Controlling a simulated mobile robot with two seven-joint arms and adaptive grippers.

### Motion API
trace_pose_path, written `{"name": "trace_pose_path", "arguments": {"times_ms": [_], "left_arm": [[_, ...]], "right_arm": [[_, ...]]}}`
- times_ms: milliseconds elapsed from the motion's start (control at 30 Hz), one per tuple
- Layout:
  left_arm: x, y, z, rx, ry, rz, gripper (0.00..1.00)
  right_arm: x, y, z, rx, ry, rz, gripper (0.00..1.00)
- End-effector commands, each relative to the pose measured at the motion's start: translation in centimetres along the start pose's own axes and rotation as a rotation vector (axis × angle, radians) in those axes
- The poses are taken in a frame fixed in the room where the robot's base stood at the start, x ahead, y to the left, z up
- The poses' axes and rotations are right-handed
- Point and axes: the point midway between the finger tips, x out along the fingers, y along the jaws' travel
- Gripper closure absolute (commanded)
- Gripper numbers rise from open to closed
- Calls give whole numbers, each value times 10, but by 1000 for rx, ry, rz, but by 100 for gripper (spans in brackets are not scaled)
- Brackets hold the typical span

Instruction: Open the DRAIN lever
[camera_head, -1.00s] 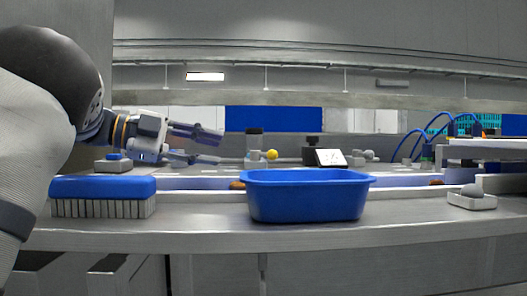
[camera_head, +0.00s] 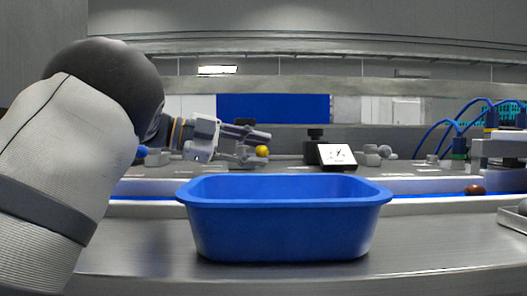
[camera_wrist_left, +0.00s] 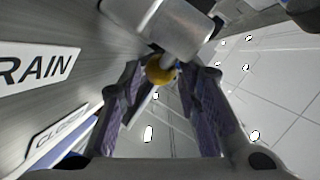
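The yellow ball knob (camera_head: 262,151) of a lever shows beyond the blue tub in the head view. In the left wrist view the yellow knob (camera_wrist_left: 160,69) sits below a grey metal cylindrical part (camera_wrist_left: 177,28). A sign (camera_wrist_left: 38,67) reading "RAIN", its start cut off, is at the left. Below it a smaller plate (camera_wrist_left: 60,127) reads "CLOSE", partly hidden. My left gripper (camera_head: 262,147) is open. In its wrist view the fingers (camera_wrist_left: 166,78) are spread on either side of the knob, with a gap visible; I cannot tell whether either touches. My right gripper is out of view.
A blue tub (camera_head: 284,235) stands on the metal counter (camera_head: 430,252) in front. Behind it are a dark stand with a tilted white display (camera_head: 337,155) and a small grey knob (camera_head: 385,151). A brown date (camera_head: 474,190) lies at the right.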

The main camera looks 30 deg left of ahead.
Motion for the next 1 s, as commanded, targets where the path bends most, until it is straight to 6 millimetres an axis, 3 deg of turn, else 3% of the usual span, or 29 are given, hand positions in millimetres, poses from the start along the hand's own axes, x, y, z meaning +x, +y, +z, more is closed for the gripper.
{"name": "trace_pose_path", "arguments": {"times_ms": [133,367,533,1000], "left_arm": [[15,0,0,0,0,0,69],[17,0,0,0,0,-1,69],[17,0,0,0,0,-1,100],[21,-2,2,-26,-92,-57,100]], "right_arm": [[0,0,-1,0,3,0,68],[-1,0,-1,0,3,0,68],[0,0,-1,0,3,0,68],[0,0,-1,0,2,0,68]]}}
